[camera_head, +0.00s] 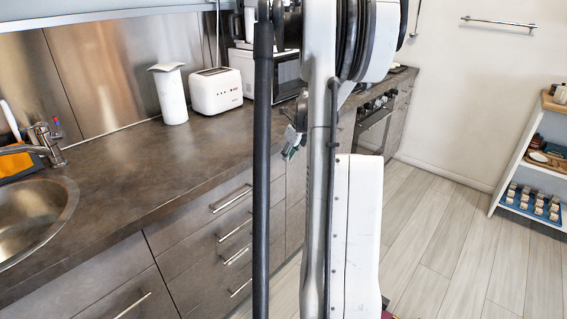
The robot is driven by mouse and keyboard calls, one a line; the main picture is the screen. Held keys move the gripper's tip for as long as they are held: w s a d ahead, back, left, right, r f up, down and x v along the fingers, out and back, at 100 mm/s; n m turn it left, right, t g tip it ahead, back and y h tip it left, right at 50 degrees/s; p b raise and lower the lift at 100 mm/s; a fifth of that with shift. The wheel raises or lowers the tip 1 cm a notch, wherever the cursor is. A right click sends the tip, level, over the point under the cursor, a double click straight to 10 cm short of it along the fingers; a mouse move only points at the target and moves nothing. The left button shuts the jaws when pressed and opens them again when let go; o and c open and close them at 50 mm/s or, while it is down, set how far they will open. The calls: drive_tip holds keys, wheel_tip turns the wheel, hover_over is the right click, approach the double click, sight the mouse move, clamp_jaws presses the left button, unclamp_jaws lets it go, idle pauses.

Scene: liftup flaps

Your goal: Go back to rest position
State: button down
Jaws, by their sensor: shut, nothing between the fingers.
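My arm stands upright across the middle of the picture and hides part of the kitchen behind it. My gripper (291,152) shows as a small dark and greenish shape just left of the arm link, in front of the counter's edge. It is partly hidden by the arm, and its fingers are small here. It appears shut, with nothing seen in it. The pale edge of an overhead cabinet or flap (110,10) runs along the top left; whether it is raised cannot be told.
A dark counter (130,170) with drawers below runs along the left, bearing a sink (35,215), tap (47,142), paper roll (171,95), toaster (215,91) and microwave (283,75). A white shelf (513,165) stands far right. The wooden floor (440,235) between is clear.

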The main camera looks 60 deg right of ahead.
drive_tip(key=shift+v, duration=0.85)
drive_tip(key=w+a+r+n+p, duration=0.1)
drive_tip(key=w+a+r+n, duration=0.4)
drive_tip(key=a, duration=0.6)
drive_tip(key=a+r+n, duration=0.4)
drive_tip(key=a+n, duration=0.3)
drive_tip(key=a, duration=0.4)
drive_tip(key=w+a+r+n+p, duration=0.1)
drive_tip(key=w+a+r+n, duration=0.4)
drive_tip(key=a, duration=0.6)
drive_tip(key=s+a+n+t, duration=0.1)
drive_tip(key=s+a+n, duration=0.6)
drive_tip(key=a+n, duration=0.3)
drive_tip(key=s+a+f+n+t+p, duration=0.1)
drive_tip(key=s+a+n, duration=0.7)
drive_tip(key=a+n, duration=0.3)
drive_tip(key=a, duration=0.4)
drive_tip(key=shift+s+a+f+t+y, duration=0.25)
drive_tip(key=shift+a+f+t+y, duration=0.05)
drive_tip(key=shift+a+t+y, duration=0.1)
